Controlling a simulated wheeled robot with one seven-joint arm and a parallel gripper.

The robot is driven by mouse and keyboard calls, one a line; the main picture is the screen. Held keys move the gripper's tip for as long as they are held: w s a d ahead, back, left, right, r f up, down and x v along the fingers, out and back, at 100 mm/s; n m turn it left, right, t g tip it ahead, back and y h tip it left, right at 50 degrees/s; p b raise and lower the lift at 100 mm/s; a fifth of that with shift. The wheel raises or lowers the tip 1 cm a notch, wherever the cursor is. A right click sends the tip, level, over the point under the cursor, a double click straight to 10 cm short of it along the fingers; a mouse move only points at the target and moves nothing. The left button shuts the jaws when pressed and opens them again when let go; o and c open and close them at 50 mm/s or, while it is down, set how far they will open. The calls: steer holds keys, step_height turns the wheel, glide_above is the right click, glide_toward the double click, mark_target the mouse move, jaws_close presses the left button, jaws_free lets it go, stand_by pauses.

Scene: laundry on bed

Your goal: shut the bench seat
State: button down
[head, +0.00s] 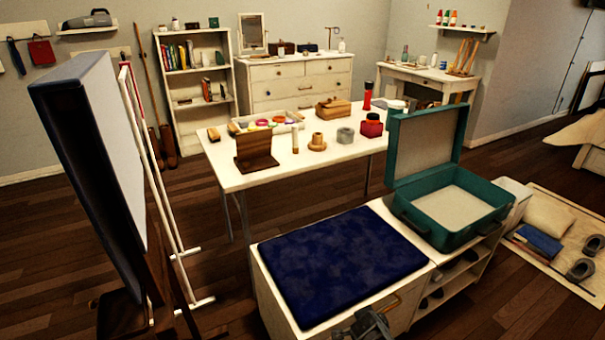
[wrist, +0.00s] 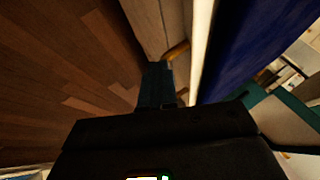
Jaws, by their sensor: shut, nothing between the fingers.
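The bench seat (head: 340,262) is a dark blue cushioned lid on a white bench (head: 270,300) at the lower middle of the head view. It lies flat, with no clear gap seen under its edge. In the wrist view the blue seat (wrist: 235,45) runs along the right, beside a pale edge. A brass-coloured handle (head: 390,305) is on the bench front and shows in the wrist view (wrist: 178,50). My gripper (head: 372,318) is just in front of the bench near this handle. Its fingers (wrist: 158,75) are shut and empty; contact with the handle cannot be told.
An open green suitcase (head: 440,215) stands on the white shelf unit to the right. A white table (head: 240,178) with several small objects is behind the bench. A tall dark-framed panel (head: 110,150) and a white rack (head: 165,190) stand left.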

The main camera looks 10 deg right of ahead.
steer(key=shift+s+f+b, duration=0.35)
steer(key=shift+s+f, duration=0.1)
steer(key=shift+f, duration=0.25)
steer(key=shift+r, duration=0.1)
steer(key=d+p+v, duration=0.1)
steer(key=p+v, duration=1.1)
steer(key=p, duration=0.2)
steer(key=shift+s+r+p, duration=0.25)
steer(key=shift+s+p, duration=0.05)
steer(key=shift+s, duration=0.05)
steer(key=shift+a, duration=0.15)
stand_by(0.3)
